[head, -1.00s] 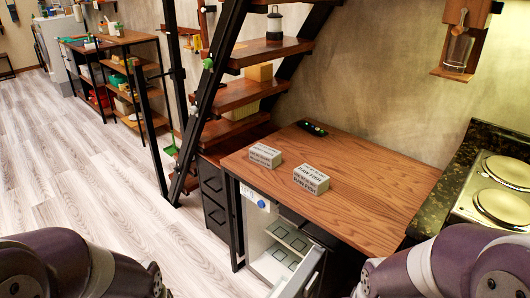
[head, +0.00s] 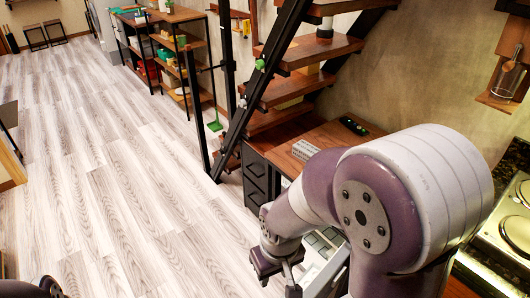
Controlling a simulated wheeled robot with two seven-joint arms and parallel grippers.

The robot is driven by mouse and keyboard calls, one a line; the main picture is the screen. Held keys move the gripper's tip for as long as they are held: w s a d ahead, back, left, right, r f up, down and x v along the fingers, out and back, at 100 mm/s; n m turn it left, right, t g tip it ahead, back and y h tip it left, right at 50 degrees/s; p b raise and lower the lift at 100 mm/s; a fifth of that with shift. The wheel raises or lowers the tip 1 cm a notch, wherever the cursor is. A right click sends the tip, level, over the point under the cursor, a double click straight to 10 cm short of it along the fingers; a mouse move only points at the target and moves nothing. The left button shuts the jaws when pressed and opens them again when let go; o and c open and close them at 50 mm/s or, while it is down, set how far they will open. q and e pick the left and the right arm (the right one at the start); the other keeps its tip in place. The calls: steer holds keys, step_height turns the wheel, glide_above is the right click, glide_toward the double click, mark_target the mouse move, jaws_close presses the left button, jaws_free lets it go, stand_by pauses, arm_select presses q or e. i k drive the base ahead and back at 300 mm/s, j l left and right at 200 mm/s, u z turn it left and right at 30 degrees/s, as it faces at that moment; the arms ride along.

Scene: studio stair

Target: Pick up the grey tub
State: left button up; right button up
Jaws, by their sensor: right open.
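A grey box-shaped tub (head: 304,149) sits on the wooden counter (head: 330,133), just left of my raised right arm, which hides part of the counter. My right gripper (head: 277,274) is open and hangs low at the bottom middle, in front of the counter and nearer to me than the tub. It is empty as far as I see and apart from the tub. Only a bit of my left arm shows in the bottom left corner; its gripper is out of view.
An open compartment (head: 322,243) under the counter shows partly behind my right arm. A dark drawer unit (head: 255,178) and a staircase (head: 285,85) stand beyond. A stove (head: 515,225) is at the right. The wooden floor (head: 120,210) on the left is clear.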

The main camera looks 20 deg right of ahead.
mark_target(303, 150)
steer(key=i+j+u, duration=0.1)
steer(key=i+j, duration=1)
steer(key=i+z, duration=0.15)
steer(key=z, duration=0.25)
steer(key=i+z, duration=0.15)
steer(key=z, duration=0.3)
steer(key=i+z, duration=0.15)
steer(key=z, duration=0.25)
steer(key=i+z, duration=0.15)
steer(key=z, duration=0.25)
steer(key=i+j+z, duration=0.1)
steer(key=z, duration=0.35)
steer(key=i+j+z, duration=0.1)
steer(key=j+z, duration=0.15)
steer(key=z, duration=0.15)
steer(key=i+j+z, duration=0.1)
steer(key=z, duration=0.3)
steer(key=i+j+z, duration=0.15)
steer(key=z, duration=0.2)
steer(key=i+j+z, duration=0.2)
steer(key=z, duration=0.2)
steer(key=i+j+z, duration=0.15)
steer(key=z, duration=0.2)
